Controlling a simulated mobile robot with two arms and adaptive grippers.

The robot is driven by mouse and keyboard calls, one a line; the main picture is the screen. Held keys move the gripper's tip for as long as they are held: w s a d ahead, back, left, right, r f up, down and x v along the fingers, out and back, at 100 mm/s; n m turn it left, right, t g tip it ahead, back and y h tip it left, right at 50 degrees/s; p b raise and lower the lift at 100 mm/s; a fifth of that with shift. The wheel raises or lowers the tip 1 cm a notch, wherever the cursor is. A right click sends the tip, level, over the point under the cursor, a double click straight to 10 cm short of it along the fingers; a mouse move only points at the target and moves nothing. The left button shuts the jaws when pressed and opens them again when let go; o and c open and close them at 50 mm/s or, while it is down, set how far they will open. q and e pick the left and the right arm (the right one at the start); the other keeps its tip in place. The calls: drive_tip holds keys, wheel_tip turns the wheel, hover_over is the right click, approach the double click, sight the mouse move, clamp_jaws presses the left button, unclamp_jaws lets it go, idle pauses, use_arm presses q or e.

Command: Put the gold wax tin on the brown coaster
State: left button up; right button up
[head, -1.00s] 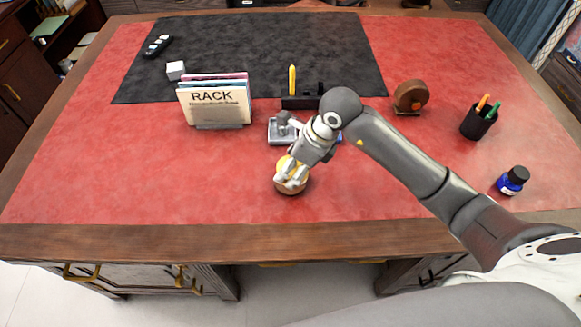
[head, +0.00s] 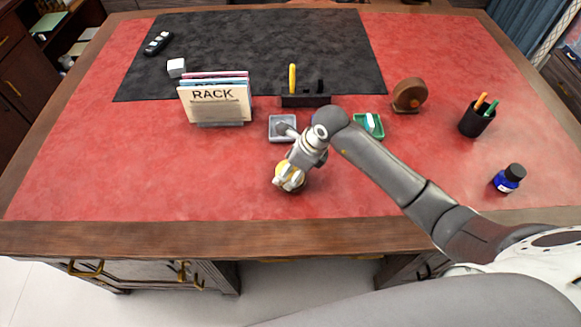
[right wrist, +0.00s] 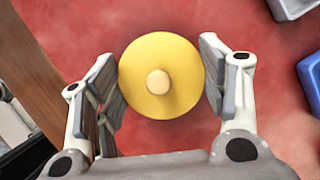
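The gold wax tin (right wrist: 143,85) is a round gold disc with a small pale knob, seen from above in the right wrist view. In the head view the tin (head: 281,169) is partly covered by my right gripper (head: 289,180), near the desk's front. The right gripper's two fingers (right wrist: 162,82) stand on opposite sides of the tin, close to its edges; whether they press on it I cannot tell. Red leather shows around the tin in the wrist view. My left gripper is not in view.
A grey tray (head: 276,130) and a green tray (head: 378,133) lie behind the gripper. A book rack (head: 215,105) stands left, a round brown object (head: 410,93), pen cup (head: 476,121) and ink bottle (head: 508,180) right. The front-left leather is clear.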

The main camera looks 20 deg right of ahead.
drive_tip(key=o, duration=0.4)
drive_tip(key=shift+r, duration=0.25)
drive_tip(key=b+v, duration=0.1)
drive_tip(key=v, duration=1)
drive_tip(key=shift+s+d+r, duration=0.1)
drive_tip(key=shift+s+r, duration=0.05)
drive_tip(key=shift+r, duration=0.2)
